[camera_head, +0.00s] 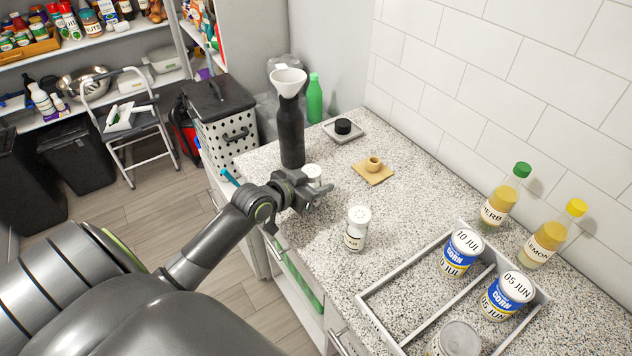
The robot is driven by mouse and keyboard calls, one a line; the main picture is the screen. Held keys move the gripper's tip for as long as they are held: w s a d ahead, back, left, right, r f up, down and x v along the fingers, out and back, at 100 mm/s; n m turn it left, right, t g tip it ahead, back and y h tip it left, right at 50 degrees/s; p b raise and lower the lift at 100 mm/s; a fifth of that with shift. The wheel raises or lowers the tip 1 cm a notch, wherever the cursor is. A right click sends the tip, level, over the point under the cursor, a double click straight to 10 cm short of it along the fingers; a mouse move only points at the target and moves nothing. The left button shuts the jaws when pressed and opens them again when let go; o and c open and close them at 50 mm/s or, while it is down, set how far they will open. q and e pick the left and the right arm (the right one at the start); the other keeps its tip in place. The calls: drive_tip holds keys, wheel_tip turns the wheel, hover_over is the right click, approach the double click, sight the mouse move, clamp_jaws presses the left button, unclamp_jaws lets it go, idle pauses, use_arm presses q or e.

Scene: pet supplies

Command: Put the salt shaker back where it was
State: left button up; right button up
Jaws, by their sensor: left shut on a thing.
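My left gripper (318,190) is over the front part of the speckled counter, shut on a small shaker with a white top (312,171). Only the top of that shaker shows above the fingers; its body and any label are hidden by the gripper. A second shaker (356,230) with a white perforated lid stands upright on the counter, to the right of and nearer than the gripper, apart from it. Its label is too small to read for sure. My right gripper is out of view.
A dark bottle (291,135) with a white funnel stands behind the gripper. A wooden coaster (373,175) holds a small tan cup. A divided grey tray (372,313) with cans is at front right. Herb (497,208) and lemon (545,240) bottles stand by the wall.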

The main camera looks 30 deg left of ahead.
use_arm(q)
drive_tip(key=shift+f, duration=0.15)
drive_tip(key=o, duration=1.1)
drive_tip(key=v, duration=1.2)
drive_tip(key=shift+r, duration=0.3)
drive_tip(key=shift+f, duration=0.1)
